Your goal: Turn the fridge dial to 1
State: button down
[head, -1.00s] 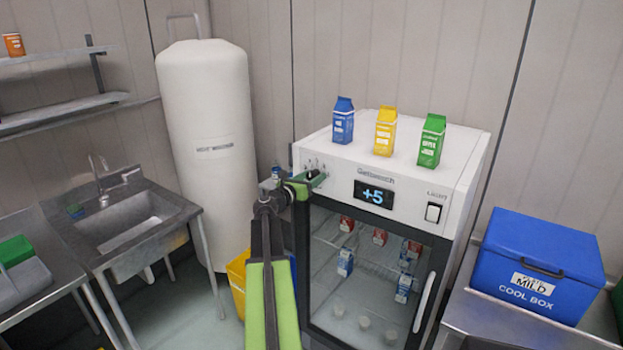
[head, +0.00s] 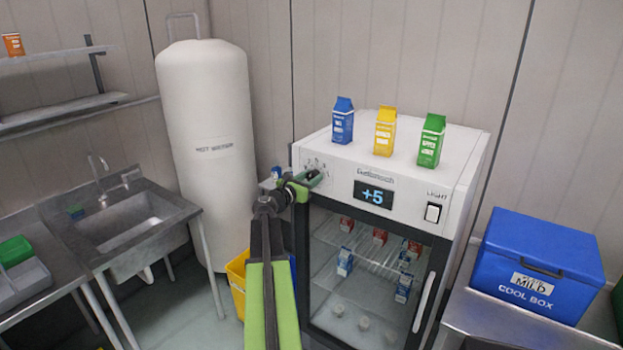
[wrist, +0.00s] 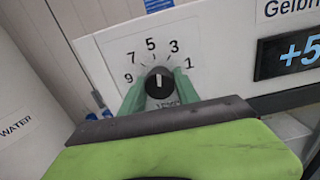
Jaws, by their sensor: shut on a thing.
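The fridge dial (wrist: 160,84) is a round black knob with a white mark, on the white panel of the fridge (head: 340,156). Numbers 9, 7, 5, 3 and 1 run around it in the wrist view. The white mark points up, roughly between 5 and 3. My gripper (wrist: 159,90) has its green fingers on both sides of the knob and is shut on it. In the head view my gripper (head: 308,180) is at the panel's left end and covers most of the dial. The display (head: 374,194) reads +5.
A light switch (head: 433,212) is at the panel's right. Blue, yellow (head: 385,131) and green cartons stand on the fridge. A white water tank (head: 208,140) and a sink (head: 125,225) are left, a blue cool box (head: 537,262) right.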

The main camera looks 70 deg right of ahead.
jog(key=m, duration=1.3)
jog(key=shift+m, duration=0.3)
dwell(0.4)
jog(key=c, duration=0.9)
grip_release()
jog(key=shift+c, duration=0.2)
jog(key=v, duration=1.7)
jog(key=shift+a, duration=0.2)
